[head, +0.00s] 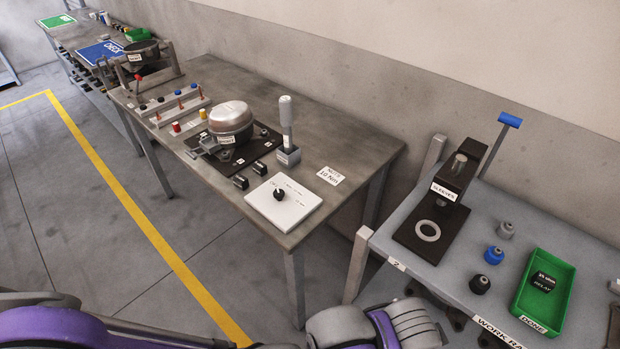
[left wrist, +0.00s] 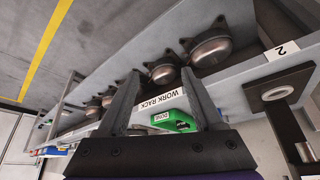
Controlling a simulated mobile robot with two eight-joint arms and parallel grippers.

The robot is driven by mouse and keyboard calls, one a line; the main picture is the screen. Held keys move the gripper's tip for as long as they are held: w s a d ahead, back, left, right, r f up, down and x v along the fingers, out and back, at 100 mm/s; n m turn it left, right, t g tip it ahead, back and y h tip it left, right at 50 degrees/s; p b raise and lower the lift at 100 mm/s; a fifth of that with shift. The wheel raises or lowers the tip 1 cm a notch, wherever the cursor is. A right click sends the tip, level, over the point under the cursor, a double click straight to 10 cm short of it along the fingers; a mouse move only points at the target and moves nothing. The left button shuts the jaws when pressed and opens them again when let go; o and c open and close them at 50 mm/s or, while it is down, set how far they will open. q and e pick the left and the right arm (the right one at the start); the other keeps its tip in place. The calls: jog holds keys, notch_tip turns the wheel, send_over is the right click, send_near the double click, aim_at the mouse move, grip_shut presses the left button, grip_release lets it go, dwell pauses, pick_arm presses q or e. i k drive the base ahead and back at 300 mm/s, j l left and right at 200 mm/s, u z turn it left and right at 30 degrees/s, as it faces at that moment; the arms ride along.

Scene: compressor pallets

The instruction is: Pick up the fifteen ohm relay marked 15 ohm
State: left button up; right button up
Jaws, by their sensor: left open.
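A black relay (head: 543,282) lies in the green tray labelled DONE (head: 517,306) on the rack at right; its label reads "ohm" and "RELAY", but I cannot read the number surely. Small black blocks (head: 240,182) and (head: 259,168) sit at the front of the black mat on the middle table. Another black part (head: 279,194) stands on a white board (head: 300,207). I cannot read a 15 ohm mark on any. My left gripper (left wrist: 160,73) is open and empty, beside the work rack, with the tray (left wrist: 172,120) beyond its fingers. My right gripper is out of view.
A silver compressor (head: 231,119) sits on the mat, with a grey upright tool (head: 286,125) beside it. A sleeve press (head: 445,200) and small caps (head: 493,255) stand on the right rack. The yellow-lined floor is clear.

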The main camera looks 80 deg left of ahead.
aim_at(239, 181)
jog(key=k+u, duration=0.1)
jog(key=u, duration=3.05)
jog(key=i+j+u, duration=0.25)
jog(key=i+j, duration=0.7)
jog(key=i, duration=0.1)
